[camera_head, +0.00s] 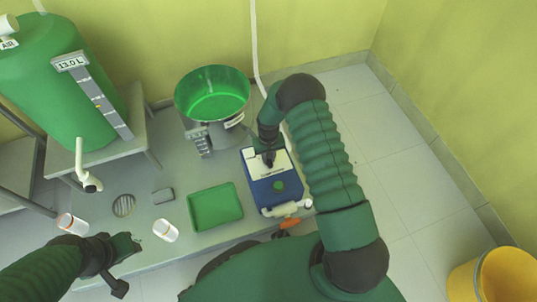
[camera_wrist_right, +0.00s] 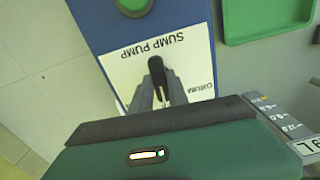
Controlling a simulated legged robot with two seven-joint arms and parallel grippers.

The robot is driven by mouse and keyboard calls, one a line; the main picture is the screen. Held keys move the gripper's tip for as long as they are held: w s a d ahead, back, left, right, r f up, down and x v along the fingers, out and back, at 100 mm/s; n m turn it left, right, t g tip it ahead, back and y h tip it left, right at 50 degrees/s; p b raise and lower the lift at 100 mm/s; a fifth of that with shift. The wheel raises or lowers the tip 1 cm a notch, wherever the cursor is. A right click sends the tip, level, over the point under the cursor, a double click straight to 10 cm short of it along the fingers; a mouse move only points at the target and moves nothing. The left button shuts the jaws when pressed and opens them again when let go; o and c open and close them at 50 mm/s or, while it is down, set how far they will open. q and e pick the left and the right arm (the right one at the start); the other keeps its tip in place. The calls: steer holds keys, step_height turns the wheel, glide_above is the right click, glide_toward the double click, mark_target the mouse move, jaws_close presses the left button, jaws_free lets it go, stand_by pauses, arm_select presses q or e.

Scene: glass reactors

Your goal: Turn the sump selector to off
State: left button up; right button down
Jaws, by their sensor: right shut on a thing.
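The sump pump box (camera_head: 262,193) is blue with a white label plate and a green round button (camera_head: 278,186). In the right wrist view its plate (camera_wrist_right: 120,68) reads "SUMP PUMP", upside down, with a partly hidden word at the side. The black selector knob (camera_wrist_right: 156,66) stands on this plate. My right gripper (camera_wrist_right: 160,82) is shut on the knob from above; it also shows in the head view (camera_head: 268,158). The other position labels are hidden by the fingers. My left gripper (camera_head: 128,264) is open and empty at the lower left, away from the box.
A green tank (camera_head: 60,75) is at the back left, a yellow bin (camera_head: 495,277) at the lower right.

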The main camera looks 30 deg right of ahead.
steer(key=shift+n, duration=0.4)
steer(key=c, duration=1.3)
jaws_free()
step_height(320, 180, up, 17)
steer(key=p, duration=0.8)
steer(key=shift+f+p, duration=0.1)
steer(key=shift+p, duration=0.25)
